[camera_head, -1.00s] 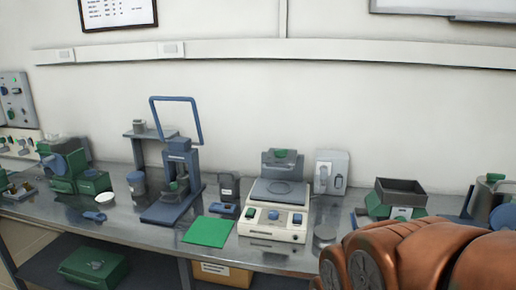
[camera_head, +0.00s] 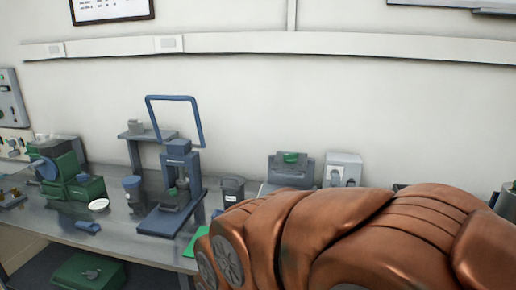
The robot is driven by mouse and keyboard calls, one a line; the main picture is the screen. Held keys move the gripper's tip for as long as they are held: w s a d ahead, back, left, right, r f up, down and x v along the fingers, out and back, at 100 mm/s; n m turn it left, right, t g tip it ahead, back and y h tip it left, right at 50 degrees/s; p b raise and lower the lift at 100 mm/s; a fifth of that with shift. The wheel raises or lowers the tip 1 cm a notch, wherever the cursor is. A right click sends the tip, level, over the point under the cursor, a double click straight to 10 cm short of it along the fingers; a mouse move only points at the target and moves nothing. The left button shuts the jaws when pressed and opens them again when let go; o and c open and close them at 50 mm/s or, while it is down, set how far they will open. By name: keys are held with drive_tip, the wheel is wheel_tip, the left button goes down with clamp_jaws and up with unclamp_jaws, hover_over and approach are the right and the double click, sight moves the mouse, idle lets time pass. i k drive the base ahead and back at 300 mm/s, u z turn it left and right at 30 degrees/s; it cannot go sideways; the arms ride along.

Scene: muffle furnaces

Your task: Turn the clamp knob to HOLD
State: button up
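I cannot tell for sure which part is the clamp knob, and no HOLD marking is readable. A blue press-like stand (camera_head: 168,222) with a large tilted frame is on the bench, with a small green part (camera_head: 172,191) low in its middle. A green knob-like part (camera_head: 290,157) shows on a grey unit at the bench's back. A green machine (camera_head: 85,188) with a blue wheel is at the left. My copper-coloured arm covers the lower right; my gripper is not in view.
The metal bench (camera_head: 115,228) runs along the wall. A dark cup (camera_head: 233,190), a blue-lidded jar (camera_head: 133,192) and a white dish (camera_head: 98,205) stand on it. A grey box (camera_head: 343,168) is at the back. A control panel (camera_head: 10,100) hangs at left.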

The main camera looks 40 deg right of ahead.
sight(290, 158)
drive_tip(key=z, duration=0.25)
drive_tip(key=i, duration=0.65)
drive_tip(key=z, duration=0.5)
